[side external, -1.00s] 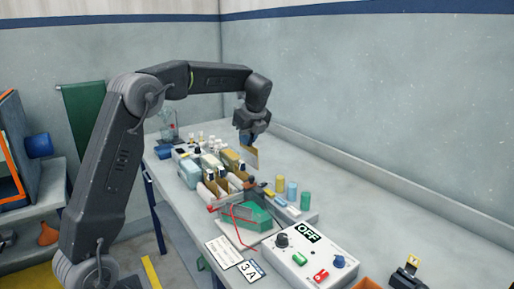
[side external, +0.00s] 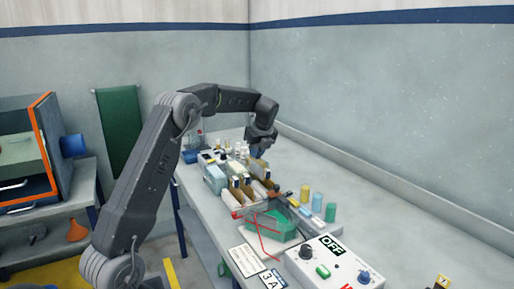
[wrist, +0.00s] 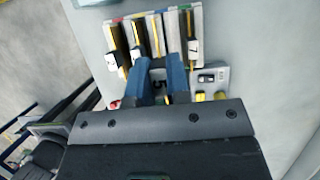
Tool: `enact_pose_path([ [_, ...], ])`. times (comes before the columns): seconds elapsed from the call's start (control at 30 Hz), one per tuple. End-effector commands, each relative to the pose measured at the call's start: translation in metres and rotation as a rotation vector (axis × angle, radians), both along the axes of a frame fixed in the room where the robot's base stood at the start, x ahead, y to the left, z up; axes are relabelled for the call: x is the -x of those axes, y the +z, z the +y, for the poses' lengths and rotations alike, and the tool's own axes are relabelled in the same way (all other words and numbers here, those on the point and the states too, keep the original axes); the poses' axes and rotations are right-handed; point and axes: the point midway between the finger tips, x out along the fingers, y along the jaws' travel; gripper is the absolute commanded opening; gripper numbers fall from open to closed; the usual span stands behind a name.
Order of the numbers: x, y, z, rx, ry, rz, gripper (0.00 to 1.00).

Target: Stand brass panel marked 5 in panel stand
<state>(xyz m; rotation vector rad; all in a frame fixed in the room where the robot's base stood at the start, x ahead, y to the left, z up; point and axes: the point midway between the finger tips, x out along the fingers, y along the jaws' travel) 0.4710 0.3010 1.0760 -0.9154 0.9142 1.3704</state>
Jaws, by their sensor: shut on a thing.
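My gripper (side external: 261,146) is shut on the brass panel (side external: 258,167), holding it by its upper edge near the back of the racks. In the wrist view, a black 5 (wrist: 157,83) shows between the two blue fingers (wrist: 164,78). The panel stand (wrist: 173,30) lies just past the fingertips in the wrist view, with several panels standing in its slots. One of them bears a tag marked 7 (wrist: 111,59). In the side view the held panel's lower edge is close to the racks; I cannot tell whether it touches or sits in a slot.
Several small bottles and blocks stand beyond the racks. The power box marked OFF (side external: 330,262) is nearer.

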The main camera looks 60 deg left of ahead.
Motion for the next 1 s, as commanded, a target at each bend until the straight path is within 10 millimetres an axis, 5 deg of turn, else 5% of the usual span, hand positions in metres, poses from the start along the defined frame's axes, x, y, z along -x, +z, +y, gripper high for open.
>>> enact_pose_path([
  [1.0,0.0,-0.031,0.0,0.001,0.001,0.002,0.0],
])
